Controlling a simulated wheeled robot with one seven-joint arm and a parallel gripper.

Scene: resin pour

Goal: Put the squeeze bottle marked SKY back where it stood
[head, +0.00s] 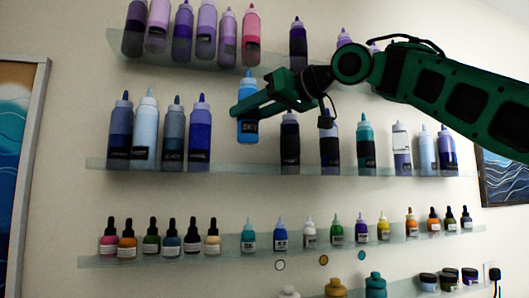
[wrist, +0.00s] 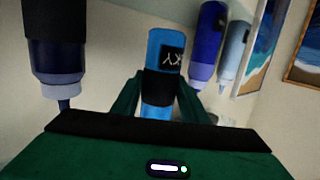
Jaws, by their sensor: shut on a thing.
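The bright blue squeeze bottle (head: 248,128) is held upright in my gripper (head: 246,107), in front of the middle shelf (head: 235,167). Its base shows higher than the bases of the bottles on that shelf. It shows over a gap between a royal blue bottle (head: 200,135) on the left and a dark bottle (head: 290,145) on the right. In the wrist view the fingers of my gripper (wrist: 158,88) are shut around the bottle (wrist: 167,40), and its dark label shows upside-down letters that look like SKY. The fingers hide part of its body.
The top shelf (head: 222,68) holds purple and pink bottles, close above the held bottle's nozzle. The lower shelf (head: 160,255) carries small dropper and nozzle bottles. In the wrist view a dark bottle (wrist: 55,40) is close on the left and a royal blue one (wrist: 208,45) on the right.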

